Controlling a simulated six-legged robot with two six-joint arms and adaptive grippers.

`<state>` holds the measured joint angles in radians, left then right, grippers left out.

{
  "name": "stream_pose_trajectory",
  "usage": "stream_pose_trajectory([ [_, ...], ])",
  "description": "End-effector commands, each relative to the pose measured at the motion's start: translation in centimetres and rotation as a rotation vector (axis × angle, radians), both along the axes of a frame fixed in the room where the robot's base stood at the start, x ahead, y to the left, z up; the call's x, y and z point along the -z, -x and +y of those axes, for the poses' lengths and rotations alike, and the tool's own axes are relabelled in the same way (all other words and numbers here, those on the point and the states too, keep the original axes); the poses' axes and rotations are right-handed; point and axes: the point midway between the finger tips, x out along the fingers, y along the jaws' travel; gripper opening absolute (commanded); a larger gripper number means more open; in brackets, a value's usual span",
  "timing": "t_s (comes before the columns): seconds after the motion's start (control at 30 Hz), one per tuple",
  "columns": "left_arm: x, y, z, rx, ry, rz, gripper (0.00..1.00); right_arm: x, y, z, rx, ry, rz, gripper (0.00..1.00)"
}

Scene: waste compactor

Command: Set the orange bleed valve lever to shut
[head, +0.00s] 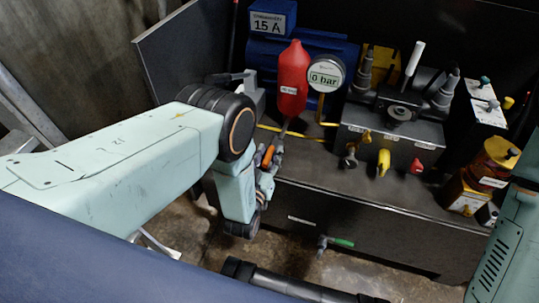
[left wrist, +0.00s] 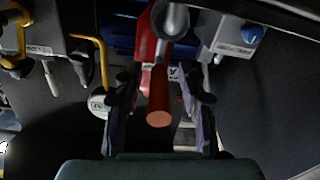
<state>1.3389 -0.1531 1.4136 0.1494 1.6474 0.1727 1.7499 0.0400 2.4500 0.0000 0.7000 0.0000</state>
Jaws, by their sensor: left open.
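The orange bleed valve lever (head: 268,156) is below the red accumulator bottle (head: 292,80), partly hidden by my gripper. In the left wrist view the lever (left wrist: 159,105) points toward the camera, its round end between my fingers. My left gripper (head: 272,168) is at the lever in the head view. In the left wrist view its open fingers (left wrist: 161,112) stand one on each side of the lever, with gaps visible. The round gauge (head: 325,75) beside the bottle reads 0 bar. My right gripper is not in view.
A green-handled valve (head: 340,242) sits on the bench front. A blue motor box (head: 272,18) marked 15 A is behind. An amber container (head: 490,165) stands far right.

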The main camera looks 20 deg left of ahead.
Motion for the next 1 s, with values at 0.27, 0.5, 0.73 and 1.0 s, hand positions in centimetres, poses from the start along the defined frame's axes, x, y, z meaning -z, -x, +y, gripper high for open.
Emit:
stream_pose_trajectory([
  [0.27,-0.05,-0.39,0.00,0.000,0.000,0.001,0.40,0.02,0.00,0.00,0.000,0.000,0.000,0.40],
  [0.5,-0.04,-0.41,0.00,0.000,0.000,0.000,0.20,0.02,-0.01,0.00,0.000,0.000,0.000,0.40],
  [0.73,-0.04,-0.39,0.00,0.000,0.000,0.000,0.00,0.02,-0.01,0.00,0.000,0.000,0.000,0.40],
  [1.0,-0.03,-0.37,0.00,0.000,0.000,0.000,0.00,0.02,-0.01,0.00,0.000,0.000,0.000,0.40],
])
